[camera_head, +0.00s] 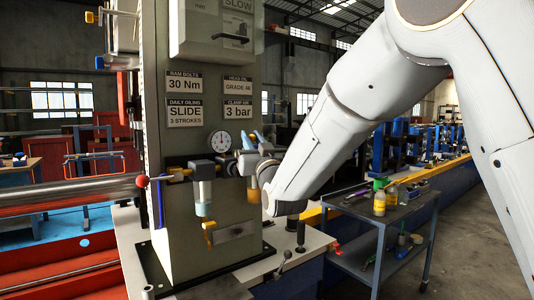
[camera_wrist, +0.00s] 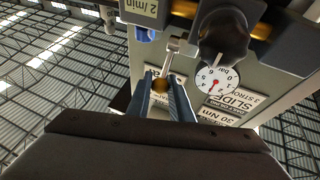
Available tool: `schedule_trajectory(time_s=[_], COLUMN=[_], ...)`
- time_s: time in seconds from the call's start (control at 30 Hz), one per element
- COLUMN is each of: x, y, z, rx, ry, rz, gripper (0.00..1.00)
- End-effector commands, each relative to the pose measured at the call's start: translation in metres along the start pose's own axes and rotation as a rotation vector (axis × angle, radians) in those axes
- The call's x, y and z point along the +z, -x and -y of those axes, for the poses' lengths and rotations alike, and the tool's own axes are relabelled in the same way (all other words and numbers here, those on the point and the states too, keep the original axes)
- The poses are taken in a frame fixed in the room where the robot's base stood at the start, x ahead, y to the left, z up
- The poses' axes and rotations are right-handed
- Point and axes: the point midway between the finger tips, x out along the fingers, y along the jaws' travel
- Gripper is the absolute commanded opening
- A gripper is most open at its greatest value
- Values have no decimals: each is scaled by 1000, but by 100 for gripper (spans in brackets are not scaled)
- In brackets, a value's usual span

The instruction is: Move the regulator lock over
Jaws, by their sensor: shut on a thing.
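The regulator's black knob (camera_wrist: 222,38) shows in the wrist view, just above a round pressure gauge marked bar (camera_wrist: 217,79). Beside the knob is the regulator lock, a small pale metal lever (camera_wrist: 174,58) with a brass-coloured ball end (camera_wrist: 160,85). My gripper (camera_wrist: 163,82) is shut on the lock's ball end, with one blue-grey finger on each side. In the head view my gripper (camera_head: 252,143) is at the grey machine column, right of the gauge (camera_head: 220,141). My wrist and fingers hide most of the regulator and the lock there.
Left of my gripper, an air unit with a clear bowl (camera_head: 203,196) and brass fittings sticks out from the column (camera_head: 160,120). A red-topped lever (camera_head: 142,181) is further left. A grey cart (camera_head: 372,212) with bottles stands to the right.

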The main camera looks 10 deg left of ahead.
Motion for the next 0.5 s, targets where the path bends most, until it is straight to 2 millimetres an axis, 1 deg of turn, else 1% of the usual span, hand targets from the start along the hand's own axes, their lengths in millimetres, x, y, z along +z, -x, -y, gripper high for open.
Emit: schedule_trajectory(time_s=[0.03, 0.2, 0.5], x=[8, 11, 16], y=[3, 7, 14], z=[3, 12, 14], rx=[-3, -5, 5], ry=[-8, -34, -74], rz=[-21, -99, -238], gripper=[0, 0, 0])
